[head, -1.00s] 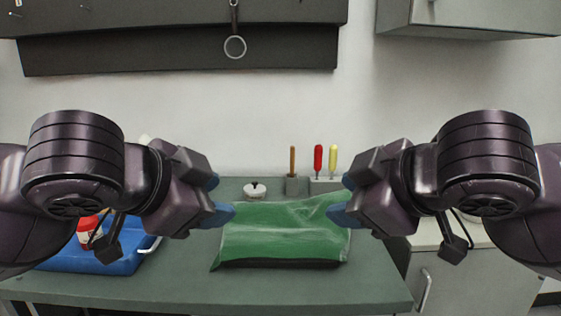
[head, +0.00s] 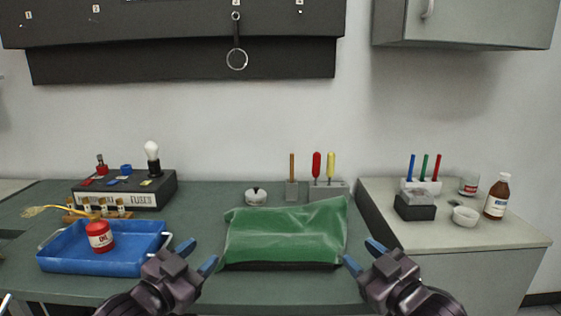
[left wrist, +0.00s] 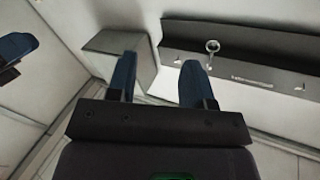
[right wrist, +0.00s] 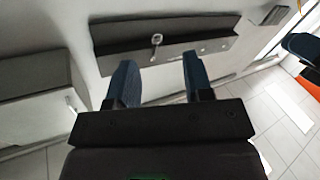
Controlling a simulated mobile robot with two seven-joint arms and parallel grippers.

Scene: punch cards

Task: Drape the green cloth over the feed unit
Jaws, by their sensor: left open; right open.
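The green cloth (head: 285,233) lies spread over a low block-like unit on the bench in the middle of the head view. It covers the top and most of the front. A dark strip of the feed unit (head: 282,265) shows below the cloth's front edge. My left gripper (head: 197,256) is open and empty, in front and left of the cloth, apart from it. My right gripper (head: 362,256) is open and empty, in front and right of the cloth. Both wrist views show open fingers with nothing between them, facing the wall.
A blue tray (head: 62,262) with a red canister (head: 99,237) stands at left, before a fuse box (head: 130,195). Behind the cloth are a white-lidded pot (head: 255,197) and a tool holder (head: 330,191). A side cabinet (head: 480,227) with bottles and a pen holder stands at right.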

